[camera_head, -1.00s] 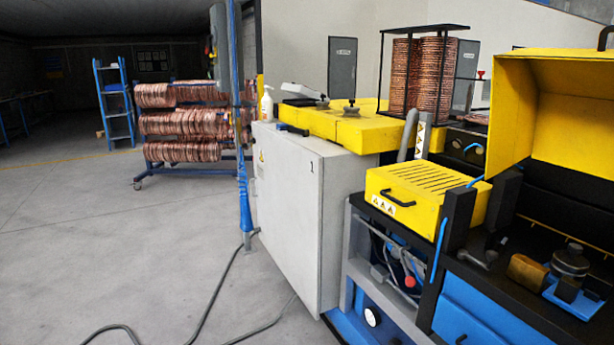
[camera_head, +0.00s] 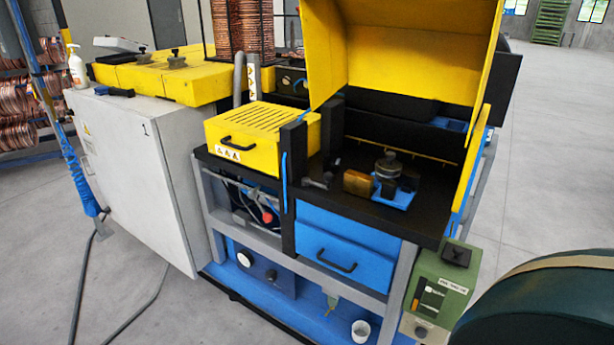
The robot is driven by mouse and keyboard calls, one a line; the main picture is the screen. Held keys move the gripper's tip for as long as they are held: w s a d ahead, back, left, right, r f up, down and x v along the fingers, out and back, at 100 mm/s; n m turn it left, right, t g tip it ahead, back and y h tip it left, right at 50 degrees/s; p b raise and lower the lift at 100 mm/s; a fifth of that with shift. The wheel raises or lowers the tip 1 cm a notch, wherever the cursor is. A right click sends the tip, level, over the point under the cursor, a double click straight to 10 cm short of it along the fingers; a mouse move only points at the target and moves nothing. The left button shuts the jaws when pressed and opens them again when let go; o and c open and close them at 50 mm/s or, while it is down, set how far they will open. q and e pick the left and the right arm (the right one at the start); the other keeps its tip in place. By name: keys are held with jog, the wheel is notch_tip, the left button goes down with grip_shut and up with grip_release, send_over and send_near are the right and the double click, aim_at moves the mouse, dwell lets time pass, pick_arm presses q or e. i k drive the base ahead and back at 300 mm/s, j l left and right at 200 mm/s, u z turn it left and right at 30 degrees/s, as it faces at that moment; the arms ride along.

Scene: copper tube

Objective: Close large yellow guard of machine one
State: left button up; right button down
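The large yellow guard (camera_head: 420,50) of the machine stands raised, tilted open over the black work bed (camera_head: 350,212). Its inside faces me and its top edge is cut off by the frame. Under it, a bending head (camera_head: 390,172) with a brass-coloured block (camera_head: 357,183) lies exposed on the bed. A small yellow slotted cover (camera_head: 262,135) with a black handle sits to the left of the bed. A white cabinet (camera_head: 135,165) marked 1 stands at the left. Neither of my grippers shows in the view.
A green control box (camera_head: 440,285) hangs at the machine's front right corner. A dark rounded object (camera_head: 550,310) fills the lower right corner. A cable (camera_head: 80,290) lies on the floor at left. Open floor (camera_head: 555,150) shows to the right.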

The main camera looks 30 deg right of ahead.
aim_at(443, 51)
jog(key=z, duration=1.5)
jog(key=k+u, duration=0.15)
jog(key=k, duration=0.5)
jog(key=u, duration=1.65)
jog(key=l+u, duration=0.3)
jog(key=u, duration=0.15)
jog(key=k+l+u, duration=0.15)
jog(key=l+u, duration=0.15)
jog(key=u, duration=0.2)
jog(key=k+l, duration=0.2)
jog(key=l, duration=0.2)
jog(key=k+l, duration=0.2)
jog(key=l, duration=0.15)
jog(key=k+l, duration=0.25)
jog(key=l, duration=0.15)
jog(key=k+l, duration=0.2)
jog(key=l, duration=0.15)
jog(key=k+l, duration=0.2)
jog(key=l, duration=0.2)
